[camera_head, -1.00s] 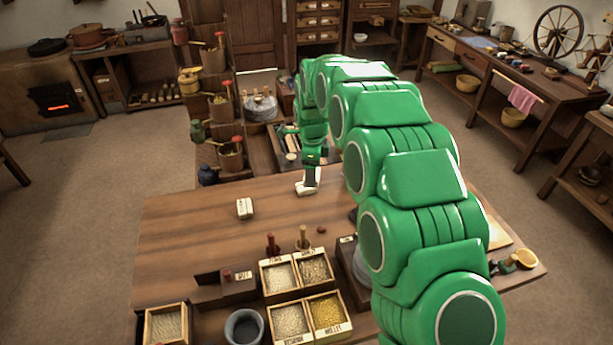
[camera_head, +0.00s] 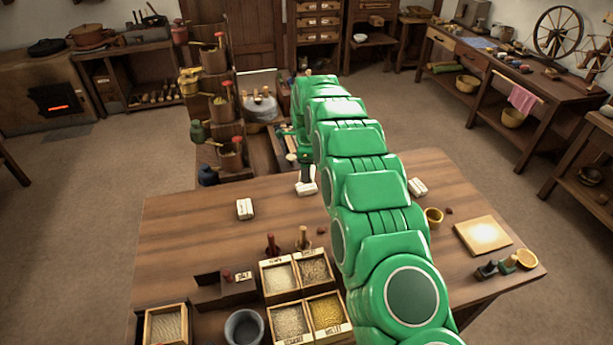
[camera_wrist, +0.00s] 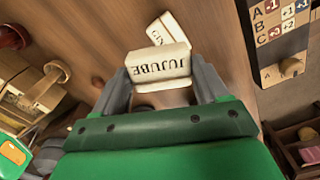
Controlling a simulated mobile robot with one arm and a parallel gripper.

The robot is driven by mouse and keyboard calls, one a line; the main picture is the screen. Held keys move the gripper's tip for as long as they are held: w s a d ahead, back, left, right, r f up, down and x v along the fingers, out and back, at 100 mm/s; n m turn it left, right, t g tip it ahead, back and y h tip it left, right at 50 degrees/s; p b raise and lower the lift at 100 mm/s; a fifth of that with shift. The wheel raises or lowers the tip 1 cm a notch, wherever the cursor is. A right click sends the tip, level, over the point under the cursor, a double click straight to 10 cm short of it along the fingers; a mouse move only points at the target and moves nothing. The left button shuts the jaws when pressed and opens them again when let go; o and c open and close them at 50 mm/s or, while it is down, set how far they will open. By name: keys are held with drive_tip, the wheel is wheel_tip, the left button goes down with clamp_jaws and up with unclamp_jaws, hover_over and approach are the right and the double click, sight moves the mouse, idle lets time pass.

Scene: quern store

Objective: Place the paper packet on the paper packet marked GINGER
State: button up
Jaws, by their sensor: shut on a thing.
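My gripper (camera_wrist: 158,80) is shut on a cream paper packet (camera_wrist: 160,62) marked JUJUBE, its lettering upside down in the wrist view. Just beyond it in that view is a second packet (camera_wrist: 168,30), with letters that look like the start of GINGER; the held packet hides part of it. I cannot tell whether the two touch. In the head view my gripper (camera_head: 307,173) is low over the table's far edge, with white packet shapes at its tip, too small to read.
The wooden table (camera_head: 190,240) carries another white packet (camera_head: 245,209) to the left and one (camera_head: 418,187) right of my arm. Grain boxes (camera_head: 290,320) and a grey bowl (camera_head: 244,328) stand at the front. A pale square board (camera_head: 483,236) lies at the right.

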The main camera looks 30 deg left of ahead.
drive_tip(key=shift+w+a+f, duration=0.4)
drive_tip(key=shift+w+f, duration=0.1)
drive_tip(key=shift+f, duration=0.3)
drive_tip(key=shift+f, duration=0.1)
drive_tip(key=shift+w+a+f, duration=0.15)
drive_tip(key=shift+f, duration=1.6)
drive_tip(key=shift+f, duration=0.15)
drive_tip(key=o, duration=1)
drive_tip(key=shift+o, duration=0.2)
